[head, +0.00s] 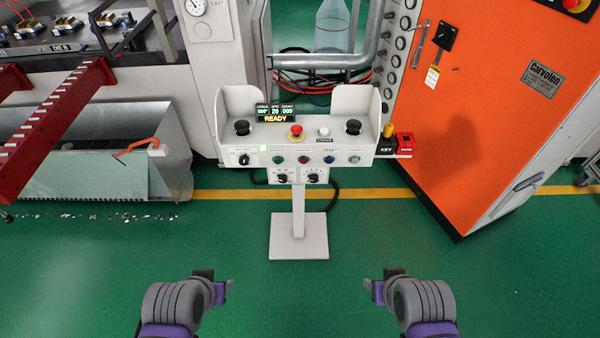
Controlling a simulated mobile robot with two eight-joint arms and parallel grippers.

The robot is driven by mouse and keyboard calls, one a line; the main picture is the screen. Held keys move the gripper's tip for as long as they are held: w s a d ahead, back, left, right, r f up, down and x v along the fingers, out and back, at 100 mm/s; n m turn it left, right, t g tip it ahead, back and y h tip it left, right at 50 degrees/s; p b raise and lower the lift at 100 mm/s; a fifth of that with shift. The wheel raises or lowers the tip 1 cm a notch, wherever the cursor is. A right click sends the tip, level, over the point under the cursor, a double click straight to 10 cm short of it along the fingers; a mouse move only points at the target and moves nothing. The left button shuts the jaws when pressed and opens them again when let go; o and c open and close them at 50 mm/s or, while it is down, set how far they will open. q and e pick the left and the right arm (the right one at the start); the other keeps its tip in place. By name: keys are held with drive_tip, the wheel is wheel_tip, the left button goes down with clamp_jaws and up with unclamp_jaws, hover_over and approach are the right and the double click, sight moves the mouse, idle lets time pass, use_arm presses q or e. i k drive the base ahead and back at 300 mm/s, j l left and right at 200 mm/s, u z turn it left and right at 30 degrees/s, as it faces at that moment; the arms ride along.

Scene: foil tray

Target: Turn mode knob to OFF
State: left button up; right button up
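A white control stand (299,222) faces me, with a panel of knobs and buttons. A black rotary knob (243,159) sits at the left of the front face. Two more black knobs, a left one (283,178) and a right one (315,178), sit on small plates below. Their labels are too small to read, so I cannot tell which is the mode knob or its setting. My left gripper (230,285) and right gripper (368,285) are low in front of the stand, apart from it. Whether their fingers are open is not clear.
An orange cabinet (500,130) stands right, a machine with red rails (60,105) left. The green floor (300,300) before the stand is clear.

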sight(244, 159)
drive_tip(key=i, duration=0.45)
drive_tip(key=u, duration=1.65)
